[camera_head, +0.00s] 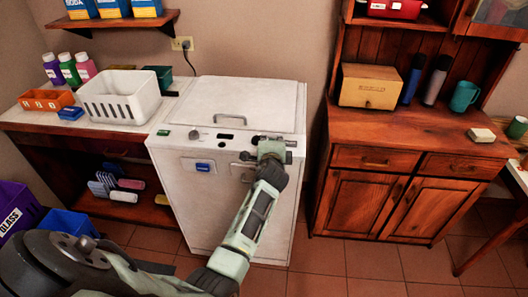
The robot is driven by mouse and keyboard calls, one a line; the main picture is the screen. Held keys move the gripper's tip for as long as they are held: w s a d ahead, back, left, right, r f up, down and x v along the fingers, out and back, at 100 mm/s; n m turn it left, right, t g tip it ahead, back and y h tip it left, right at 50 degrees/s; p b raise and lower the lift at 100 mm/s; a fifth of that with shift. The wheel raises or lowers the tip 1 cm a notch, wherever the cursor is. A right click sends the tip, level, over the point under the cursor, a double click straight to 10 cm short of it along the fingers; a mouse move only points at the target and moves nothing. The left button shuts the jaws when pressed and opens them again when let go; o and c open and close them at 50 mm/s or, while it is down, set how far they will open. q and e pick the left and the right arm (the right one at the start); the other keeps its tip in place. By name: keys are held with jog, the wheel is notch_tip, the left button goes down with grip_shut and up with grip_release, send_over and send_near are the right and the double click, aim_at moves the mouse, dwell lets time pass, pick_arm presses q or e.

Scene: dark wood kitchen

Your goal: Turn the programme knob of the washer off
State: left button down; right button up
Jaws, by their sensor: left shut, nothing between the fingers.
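The white washer (248,100) stands in the middle, its lid down. On its front control strip a round grey knob (194,134) shows at the left, beside a green-marked part and a small dark display. I cannot read which knob is the programme knob or where it points. My left arm reaches up from the bottom left. My left gripper (246,156) is shut and empty at the right part of the washer's front, just at the control strip. The wrist and fingers hide some of the controls there; whether the fingers touch one cannot be told. My right gripper is out of view.
A white basket (120,97) and an orange tray (46,100) stand on the counter at the left. A wooden cabinet (420,130) stands at the right of the washer. A blue bin (68,222) is on the floor at the left. Floor right of my arm is clear.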

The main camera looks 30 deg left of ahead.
aim_at(269, 136)
pick_arm(q)
jog(key=shift+w+a+f+b, duration=0.2)
jog(key=shift+w+b, duration=0.2)
jog(key=shift+b, duration=0.15)
jog(key=w+n+g+y+b, duration=0.1)
jog(key=b, duration=0.1)
jog(key=w+n+g+y+b, duration=0.1)
jog(key=n+y+b, duration=0.1)
jog(key=b, duration=0.1)
jog(key=shift+a, duration=0.3)
jog(key=shift+w+a+b, duration=0.15)
jog(key=shift+a+b, duration=0.1)
jog(key=shift+b, duration=0.25)
jog(key=shift+w+a, duration=0.15)
jog(key=shift+w+a+r, duration=0.25)
jog(key=shift+a, duration=0.3)
jog(key=shift+w+a, duration=0.25)
jog(key=shift+a, duration=0.1)
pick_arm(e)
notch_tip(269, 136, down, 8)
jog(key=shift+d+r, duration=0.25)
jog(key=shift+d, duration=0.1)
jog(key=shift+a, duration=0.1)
